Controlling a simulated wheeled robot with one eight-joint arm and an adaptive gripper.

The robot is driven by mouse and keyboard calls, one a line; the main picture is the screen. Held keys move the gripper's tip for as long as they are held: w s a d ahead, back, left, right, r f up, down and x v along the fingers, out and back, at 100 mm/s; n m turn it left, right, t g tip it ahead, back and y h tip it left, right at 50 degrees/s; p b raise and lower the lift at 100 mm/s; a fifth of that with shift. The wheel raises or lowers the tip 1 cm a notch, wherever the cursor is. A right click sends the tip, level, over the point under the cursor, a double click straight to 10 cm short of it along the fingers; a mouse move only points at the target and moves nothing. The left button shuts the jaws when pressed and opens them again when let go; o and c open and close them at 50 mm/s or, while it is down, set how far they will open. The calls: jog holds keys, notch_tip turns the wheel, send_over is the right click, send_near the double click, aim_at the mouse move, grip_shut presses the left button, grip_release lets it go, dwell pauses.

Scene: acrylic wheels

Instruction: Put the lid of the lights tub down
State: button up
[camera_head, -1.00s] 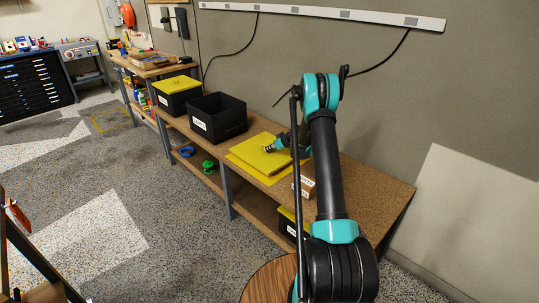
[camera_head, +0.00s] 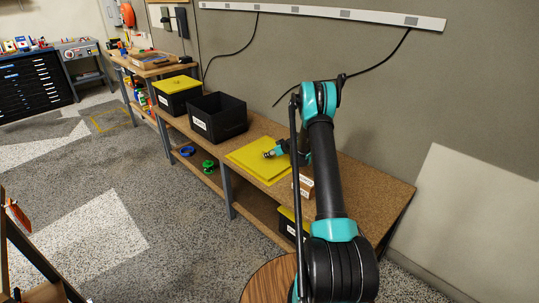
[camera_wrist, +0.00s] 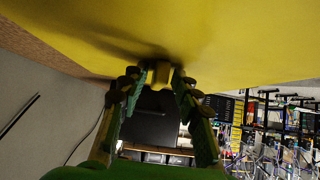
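My gripper (camera_head: 268,154) is at the lid's top. In the wrist view, my gripper's fingertips (camera_wrist: 162,76) are closed on both sides of a small yellow knob, and the lid's yellow face (camera_wrist: 215,40) fills the upper part. An open black tub (camera_head: 217,118) with a white label stands to the left of the mat; its label is too small to read.
A black tub with a yellow lid (camera_head: 178,95) stands further left. A small labelled brown box (camera_head: 304,185) sits close to the mat's right front corner. Another yellow-lidded tub (camera_head: 288,222) is under the bench. The bench's right end (camera_head: 375,190) is bare.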

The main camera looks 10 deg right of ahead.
jog(key=shift+r, duration=0.15)
jog(key=v, duration=1.2)
jog(key=s+a+r+m+g+h, duration=0.15)
jog(key=s+r, duration=0.25)
jog(key=s, duration=0.4)
jog(key=s+a+r+m, duration=0.1)
jog(key=s+a+r, duration=0.2)
jog(key=s+r, duration=0.35)
jog(key=s+a+r+m+g+h, duration=0.1)
jog(key=s+a+r, duration=0.1)
jog(key=s, duration=0.7)
jog(key=s+d+f+m+g+h, duration=0.1)
jog(key=s+m+h, duration=0.2)
jog(key=s, duration=2.3)
jog(key=shift+s+d+f+m, duration=0.35)
jog(key=shift+d, duration=0.05)
jog(key=shift+g+h, duration=0.25)
